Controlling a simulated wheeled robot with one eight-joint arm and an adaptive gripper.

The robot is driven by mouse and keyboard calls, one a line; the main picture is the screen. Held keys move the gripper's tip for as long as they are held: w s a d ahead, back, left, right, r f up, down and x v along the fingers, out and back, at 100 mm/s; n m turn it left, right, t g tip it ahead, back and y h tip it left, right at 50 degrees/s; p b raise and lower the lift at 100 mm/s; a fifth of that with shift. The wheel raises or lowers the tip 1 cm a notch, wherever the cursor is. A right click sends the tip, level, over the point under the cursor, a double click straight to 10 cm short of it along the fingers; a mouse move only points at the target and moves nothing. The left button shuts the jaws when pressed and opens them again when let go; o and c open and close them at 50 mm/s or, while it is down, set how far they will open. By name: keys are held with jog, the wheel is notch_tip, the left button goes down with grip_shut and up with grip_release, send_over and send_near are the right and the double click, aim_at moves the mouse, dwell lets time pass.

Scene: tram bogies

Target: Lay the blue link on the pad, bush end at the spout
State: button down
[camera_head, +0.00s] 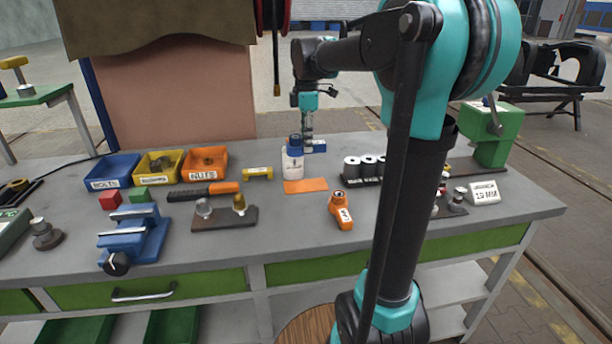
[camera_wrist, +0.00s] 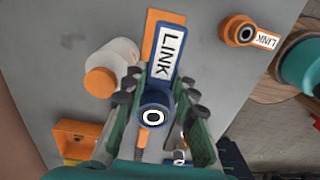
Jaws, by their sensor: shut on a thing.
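My gripper (camera_head: 307,138) is shut on the blue link (camera_wrist: 165,65); its fingers (camera_wrist: 155,112) are on both sides of the round bush end. The labelled end points away from the fingers, up in the wrist view. In the head view the link (camera_head: 319,146) is partly hidden behind the white bottle (camera_head: 292,163). The flat orange pad (camera_head: 305,186) lies in front of the bottle. In the wrist view the link covers part of the pad (camera_wrist: 151,38), and the bottle (camera_wrist: 118,60) is left of it. The link's height above the bench is unclear. I cannot make out a spout.
An orange link (camera_head: 341,211) lies right of the pad. A yellow block (camera_head: 258,174), an orange-handled tool (camera_head: 222,188) and bins such as the orange one (camera_head: 206,163) are left. Grey cylinders (camera_head: 352,168) stand right of the bottle. Bare bench lies in front of the pad.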

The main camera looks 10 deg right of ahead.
notch_tip(320, 180, down, 12)
jog(key=shift+r, duration=0.15)
dwell(0.3)
jog(key=c, duration=1.2)
grip_release()
notch_tip(320, 180, up, 12)
jog(key=shift+r, duration=0.1)
jog(key=shift+s, duration=0.1)
